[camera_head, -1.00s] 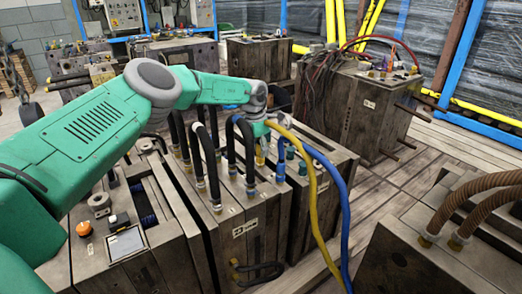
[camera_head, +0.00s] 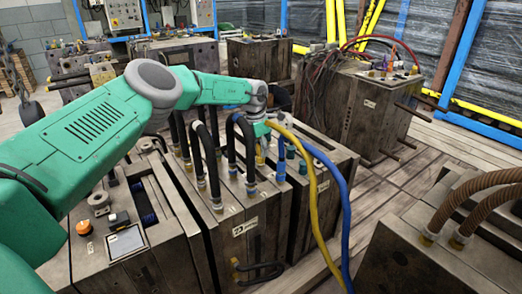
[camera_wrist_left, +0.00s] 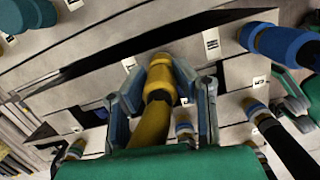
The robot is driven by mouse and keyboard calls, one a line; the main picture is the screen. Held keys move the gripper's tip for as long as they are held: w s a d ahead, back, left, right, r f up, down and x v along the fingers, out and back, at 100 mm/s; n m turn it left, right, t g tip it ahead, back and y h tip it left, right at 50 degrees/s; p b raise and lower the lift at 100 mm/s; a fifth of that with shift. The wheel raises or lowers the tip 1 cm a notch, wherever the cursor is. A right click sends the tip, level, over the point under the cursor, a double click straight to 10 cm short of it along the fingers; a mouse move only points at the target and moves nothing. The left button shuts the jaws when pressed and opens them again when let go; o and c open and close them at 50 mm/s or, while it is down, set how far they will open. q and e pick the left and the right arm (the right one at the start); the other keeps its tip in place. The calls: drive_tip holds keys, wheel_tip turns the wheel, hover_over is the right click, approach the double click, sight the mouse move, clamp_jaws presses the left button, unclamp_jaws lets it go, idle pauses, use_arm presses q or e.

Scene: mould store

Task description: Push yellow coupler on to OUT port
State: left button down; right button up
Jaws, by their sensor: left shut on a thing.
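My left gripper (camera_head: 261,140) is above the top of the mould block in the head view. In the left wrist view its two fingers (camera_wrist_left: 160,103) are shut on the yellow coupler (camera_wrist_left: 160,75), one on each side. The yellow hose (camera_head: 311,190) arches from the gripper down to the floor side. The coupler's front end points at the block's face beside a dark gap. I cannot tell whether it touches a port. The OUT port is not clearly visible; small labels nearby are too blurred to read.
A blue hose (camera_head: 345,200) runs beside the yellow one. Several black hoses (camera_head: 212,160) with couplers stand close on the left. A blue coupler (camera_wrist_left: 285,45) is at the right in the wrist view. Another mould with brown hoses (camera_head: 475,205) stands at the right.

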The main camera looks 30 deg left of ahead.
use_arm(q)
drive_tip(key=shift+f, duration=0.2)
idle(0.4)
drive_tip(key=c, duration=1.2)
unclamp_jaws()
drive_tip(key=shift+s, duration=0.1)
